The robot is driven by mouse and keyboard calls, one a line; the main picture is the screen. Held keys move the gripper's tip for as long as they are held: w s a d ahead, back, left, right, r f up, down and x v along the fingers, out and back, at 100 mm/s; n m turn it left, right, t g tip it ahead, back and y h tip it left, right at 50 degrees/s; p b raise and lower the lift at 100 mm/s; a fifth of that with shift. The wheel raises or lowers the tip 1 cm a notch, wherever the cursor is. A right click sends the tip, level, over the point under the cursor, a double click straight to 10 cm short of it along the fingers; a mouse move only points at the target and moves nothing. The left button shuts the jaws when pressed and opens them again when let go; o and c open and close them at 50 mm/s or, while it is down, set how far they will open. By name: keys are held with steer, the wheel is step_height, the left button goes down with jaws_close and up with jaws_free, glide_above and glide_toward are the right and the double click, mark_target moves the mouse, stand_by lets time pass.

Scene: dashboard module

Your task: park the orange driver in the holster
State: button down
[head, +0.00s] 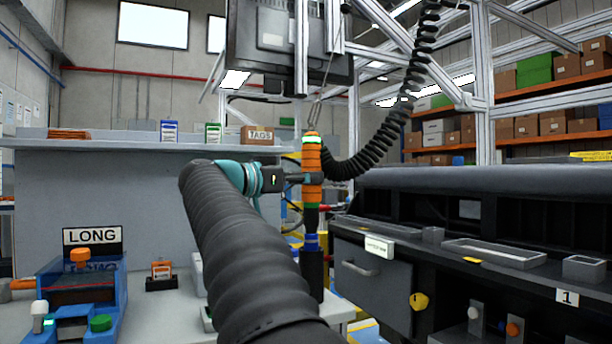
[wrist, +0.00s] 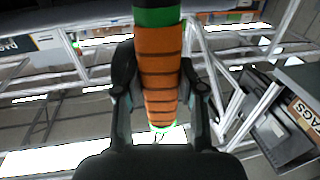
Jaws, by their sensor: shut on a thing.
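The orange driver (head: 312,160) is upright, with dark bands and green rings near its top and bottom. My gripper (head: 302,179) is shut around its middle from the left. In the wrist view the ribbed orange body (wrist: 160,75) sits between the two fingers of my gripper (wrist: 159,92). Directly below the driver's dark lower end is a black upright sleeve with a blue collar (head: 312,265), which looks like the holster. The driver's lower end lines up with the collar in the head view; I cannot tell whether it touches or enters it.
A black coiled hose (head: 385,135) hangs to the right of the driver, and a thin wire runs up from its top. The dashboard module (head: 470,225) stands at right. A blue fixture (head: 80,300) with a LONG sign (head: 92,236) is on the bench at left.

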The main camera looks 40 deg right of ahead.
steer(key=shift+f+b, duration=2.2)
steer(key=shift+f, duration=2.05)
steer(key=shift+p, duration=0.45)
steer(key=shift+f, duration=0.2)
steer(key=c, duration=0.6)
jaws_free()
steer(key=shift+a, duration=0.15)
glide_toward(306, 220)
steer(key=shift+a, duration=0.95)
